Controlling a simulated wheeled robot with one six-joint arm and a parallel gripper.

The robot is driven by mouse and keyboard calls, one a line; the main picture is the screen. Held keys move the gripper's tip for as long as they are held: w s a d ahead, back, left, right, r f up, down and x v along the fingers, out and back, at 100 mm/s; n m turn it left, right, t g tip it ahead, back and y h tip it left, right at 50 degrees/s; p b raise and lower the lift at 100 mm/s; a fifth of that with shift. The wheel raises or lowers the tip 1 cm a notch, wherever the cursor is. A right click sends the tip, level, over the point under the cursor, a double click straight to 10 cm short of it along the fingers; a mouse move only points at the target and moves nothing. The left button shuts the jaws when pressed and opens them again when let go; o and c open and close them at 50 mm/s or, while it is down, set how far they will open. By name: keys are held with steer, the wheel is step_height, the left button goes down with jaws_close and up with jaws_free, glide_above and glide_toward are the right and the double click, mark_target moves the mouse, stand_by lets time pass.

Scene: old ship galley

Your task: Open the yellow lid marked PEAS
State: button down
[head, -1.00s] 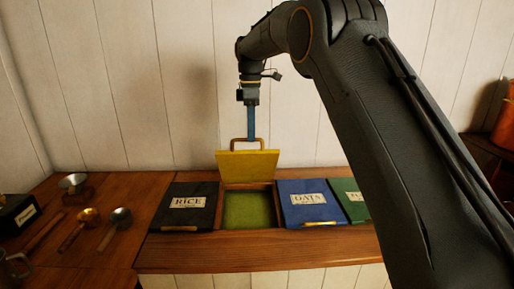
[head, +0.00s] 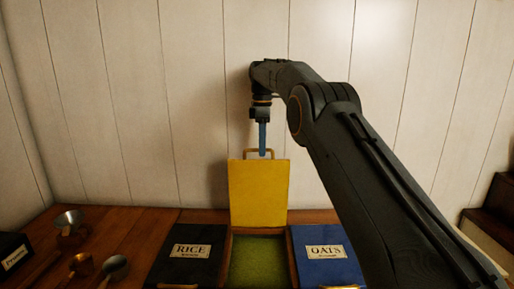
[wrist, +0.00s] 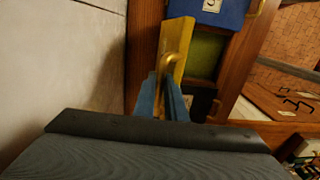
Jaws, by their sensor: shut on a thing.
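The yellow lid (head: 259,194) stands raised, close to upright, at the back of its bin, with its plain inner face toward the head camera. Its PEAS marking is not visible from here. The open bin (head: 257,260) below it shows green contents. My gripper (head: 262,154) is shut on the lid's brass handle (head: 247,152) at the lid's top edge. In the wrist view the blue fingers (wrist: 172,92) are at the handle, beside the yellow lid (wrist: 176,50).
The black RICE lid (head: 190,258) is shut on the left and the blue OATS lid (head: 325,257) is shut on the right. Scoops (head: 114,268) and a metal funnel-like piece (head: 69,221) lie on the left counter. The plank wall (head: 190,100) is close behind the lid.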

steer(key=shift+w+f, duration=0.25)
steer(key=shift+f, duration=0.25)
steer(key=shift+d, duration=0.1)
steer(key=c, duration=1.8)
jaws_free()
steer(key=shift+w, duration=0.15)
steer(key=shift+r, duration=0.2)
